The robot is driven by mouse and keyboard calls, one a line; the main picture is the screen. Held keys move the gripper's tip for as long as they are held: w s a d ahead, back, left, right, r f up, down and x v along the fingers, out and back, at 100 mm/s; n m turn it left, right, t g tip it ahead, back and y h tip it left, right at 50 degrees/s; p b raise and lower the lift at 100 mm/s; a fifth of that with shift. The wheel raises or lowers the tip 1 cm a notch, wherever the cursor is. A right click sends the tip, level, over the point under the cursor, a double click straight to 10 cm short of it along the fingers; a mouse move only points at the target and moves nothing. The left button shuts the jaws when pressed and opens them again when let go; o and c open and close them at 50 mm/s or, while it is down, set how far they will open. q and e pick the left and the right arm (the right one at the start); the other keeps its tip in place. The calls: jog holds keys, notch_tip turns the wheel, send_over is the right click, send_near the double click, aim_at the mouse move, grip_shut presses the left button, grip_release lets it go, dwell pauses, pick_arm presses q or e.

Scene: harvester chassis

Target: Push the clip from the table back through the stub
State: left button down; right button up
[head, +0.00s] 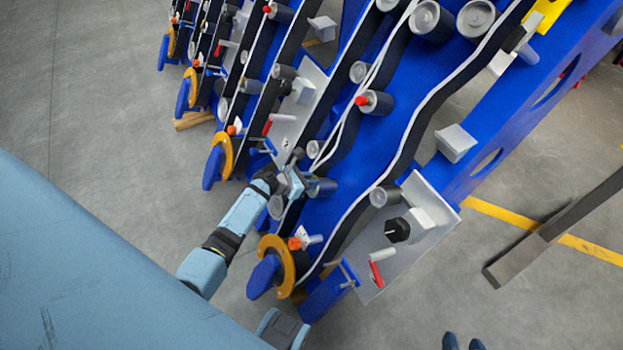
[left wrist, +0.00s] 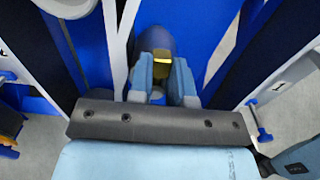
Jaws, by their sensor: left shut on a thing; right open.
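My left gripper (head: 292,184) is among the rollers at the near end of the blue chassis. In the left wrist view, its fingers (left wrist: 161,75) are shut on a small gold-coloured piece, apparently the clip (left wrist: 162,58). A dark, rounded cylinder, possibly the stub (left wrist: 155,38), is right behind the piece; I cannot tell whether they touch. In the head view, a dark cylinder (head: 322,188) is close beside the left gripper. My right gripper (head: 463,343) shows only as two separated fingertips at the bottom edge, open and empty, away from the chassis.
Several rollers and black belts line the blue chassis (head: 400,115). Orange rings with blue discs (head: 279,268) stick out at its near ends. A grey plate (head: 405,225) with a black knob and red handle lies right of the gripper.

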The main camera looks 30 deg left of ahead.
pick_arm(q)
jog(key=shift+s+a+f, duration=0.1)
jog(key=shift+s+f, duration=0.1)
jog(key=shift+f, duration=0.25)
jog(key=c, duration=1)
grip_release()
jog(key=shift+r, duration=0.1)
pick_arm(e)
jog(key=shift+f, duration=0.25)
pick_arm(q)
jog(key=shift+p+v, duration=1.4)
jog(key=shift+v, duration=5.5)
pick_arm(e)
jog(key=shift+r, duration=1)
pick_arm(q)
jog(key=shift+s, duration=0.1)
pick_arm(e)
jog(key=shift+s+d, duration=0.15)
jog(key=shift+s, duration=0.05)
